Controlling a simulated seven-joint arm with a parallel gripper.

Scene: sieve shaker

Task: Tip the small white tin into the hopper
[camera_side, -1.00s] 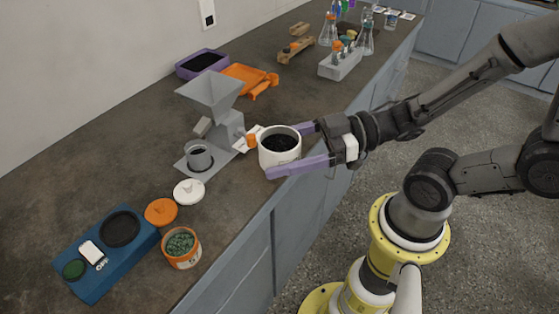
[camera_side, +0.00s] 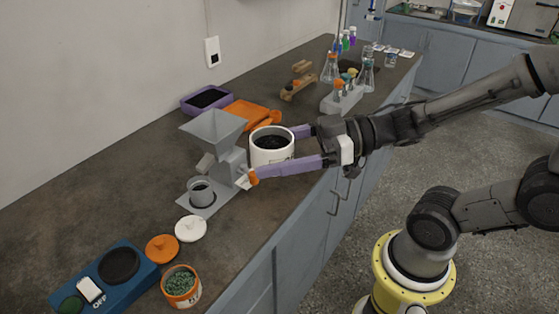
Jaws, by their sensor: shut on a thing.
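A small white tin (camera_side: 271,151) with dark contents is upright between the purple fingers of my gripper (camera_side: 281,152). My gripper is shut on it and reaches in from the right. The grey hopper (camera_side: 214,128) is a square funnel on top of a grey machine, just left of the tin. The tin is beside the hopper, with its rim near the height of the hopper's lower part. Whether the tin touches the counter is hard to tell. A grey cup (camera_side: 200,192) stands on the machine's base plate below the hopper.
A white lid (camera_side: 190,229), an orange lid (camera_side: 162,248) and an orange-banded tin of green bits (camera_side: 181,286) stand in front. A blue device (camera_side: 104,276) is at lower left. A purple tray (camera_side: 207,100), an orange tray (camera_side: 251,114) and a bottle rack (camera_side: 342,99) are behind.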

